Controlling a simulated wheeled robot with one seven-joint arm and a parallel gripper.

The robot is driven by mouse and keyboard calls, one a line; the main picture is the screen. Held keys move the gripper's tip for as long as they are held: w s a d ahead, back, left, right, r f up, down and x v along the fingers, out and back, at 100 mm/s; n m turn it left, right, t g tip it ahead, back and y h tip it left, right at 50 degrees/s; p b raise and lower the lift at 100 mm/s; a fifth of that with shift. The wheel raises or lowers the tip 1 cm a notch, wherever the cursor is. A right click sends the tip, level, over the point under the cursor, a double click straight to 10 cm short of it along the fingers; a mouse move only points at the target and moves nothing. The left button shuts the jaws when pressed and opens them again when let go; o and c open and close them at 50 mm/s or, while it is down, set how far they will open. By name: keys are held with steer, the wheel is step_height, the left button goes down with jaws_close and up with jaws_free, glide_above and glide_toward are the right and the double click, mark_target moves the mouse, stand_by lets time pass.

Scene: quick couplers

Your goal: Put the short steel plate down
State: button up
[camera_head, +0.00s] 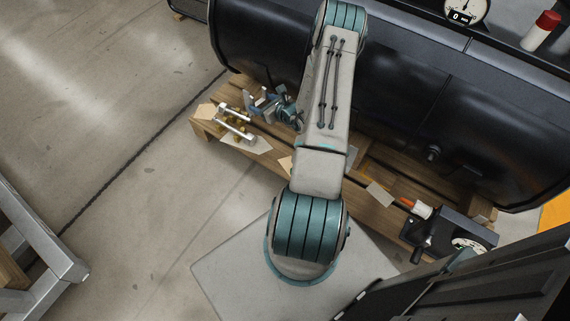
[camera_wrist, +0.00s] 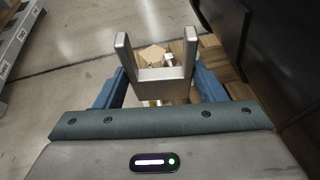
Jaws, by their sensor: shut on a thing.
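My gripper (camera_wrist: 163,84) has blue fingers on both sides of a grey steel piece (camera_wrist: 165,73), which I take for the short steel plate. It has a flat crosspiece and two upright prongs in the wrist view. In the head view my gripper (camera_head: 260,103) is at the left end of the wooden pallet (camera_head: 229,144), beside steel and brass coupler parts (camera_head: 236,122). The held piece is small there and partly covered by the fingers. I cannot tell whether it touches anything below.
Tan flat pieces lie near the couplers (camera_head: 206,112) and further right (camera_head: 380,194). A black tank (camera_head: 400,110) stands along the pallet's back. A dark device with a gauge (camera_head: 450,232) is at the right.

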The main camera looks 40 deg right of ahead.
steer(key=s+d+f+m+h+b, duration=0.15)
steer(key=d+f+b, duration=0.25)
steer(key=d+f, duration=0.4)
steer(key=s+d+f+m+h+b, duration=0.1)
steer(key=s+d+f+b, duration=0.3)
steer(key=f, duration=0.5)
steer(key=b, duration=0.4)
glide_above(278, 159)
step_height(278, 159, down, 8)
steer(key=shift+f+b, duration=0.75)
steer(key=shift+f, duration=1.1)
steer(key=shift+f, duration=0.2)
steer(key=o, duration=1.1)
steer(key=shift+r, duration=0.15)
